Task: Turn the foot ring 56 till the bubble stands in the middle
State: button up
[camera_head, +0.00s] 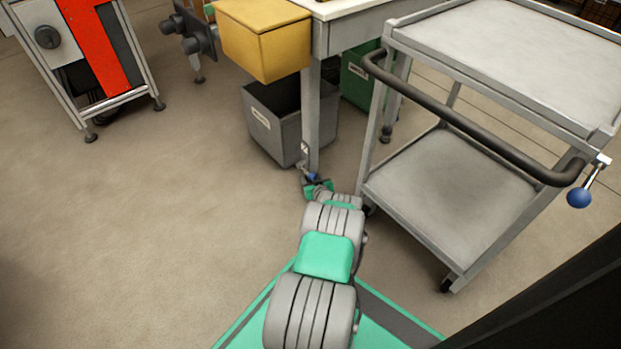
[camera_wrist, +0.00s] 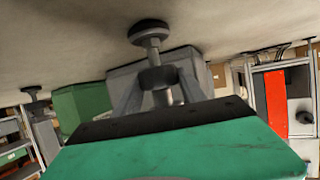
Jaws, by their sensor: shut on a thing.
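The wrist view is upside down, with the floor at the top. There my gripper (camera_wrist: 158,85) is shut on a dark ring (camera_wrist: 157,76) on a threaded foot, one grey finger on each side. The round foot pad (camera_wrist: 148,31) rests on the floor beyond it. In the head view my gripper (camera_head: 312,182) is low at the bottom of the pale table's front leg (camera_head: 311,115) and hides the foot there. A small pale tag (camera_head: 304,149) is on the leg, too small to read. I cannot make out a bubble or the number 56.
A grey bin (camera_head: 262,128) stands just left of the leg, a green bin (camera_head: 358,84) behind. A yellow box (camera_head: 262,45) hangs at the table's left corner. A grey cart (camera_head: 430,190) stands close on the right. A red-panelled frame (camera_head: 95,40) is far left; floor between is clear.

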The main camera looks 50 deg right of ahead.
jog(key=shift+n+t+y, duration=0.5)
jog(key=shift+n+y, duration=0.3)
jog(key=shift+y, duration=0.3)
jog(key=o, duration=1.4)
jog(key=p+v, duration=0.5)
jog(key=v, duration=0.2)
jog(key=shift+s+a, duration=0.15)
jog(key=shift+s, duration=0.2)
